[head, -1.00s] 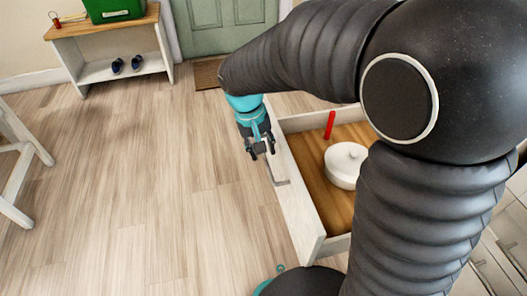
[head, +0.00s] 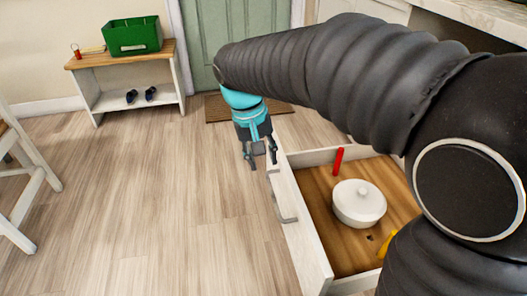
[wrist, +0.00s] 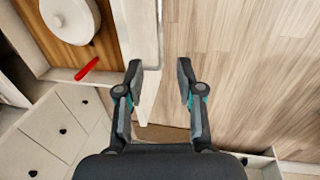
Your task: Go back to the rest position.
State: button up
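My gripper (head: 261,162) hangs in the air just left of the front of the open drawer (head: 305,240), with its fingers pointing down. In the wrist view my gripper (wrist: 159,85) has its two fingers apart, with nothing held between them. The edge of the drawer front shows between and beyond the fingers there. The drawer's handle (head: 282,208) is apart from the fingers in the head view. My dark arm hides part of the drawer's right side.
A white lidded pot (head: 359,204), a red object (head: 338,161) and a partly hidden yellow object (head: 387,244) lie in the drawer. A bench (head: 115,60) with a green crate (head: 132,37) stands by the door (head: 236,40). A white chair (head: 25,185) is at left. The floor between is clear.

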jog(key=s+d+r+m+t+y+p, duration=0.1)
jog(key=s+d+r+t+p, duration=0.1)
jog(key=s+d, duration=0.6)
jog(key=s+d+r+m+t+y+p, duration=0.1)
jog(key=s+d+r+m+t+p, duration=0.1)
jog(key=s+d, duration=0.6)
jog(key=shift+d+r+t+p, duration=0.5)
jog(key=shift+d+r+p, duration=0.6)
jog(key=shift+d+r, duration=0.45)
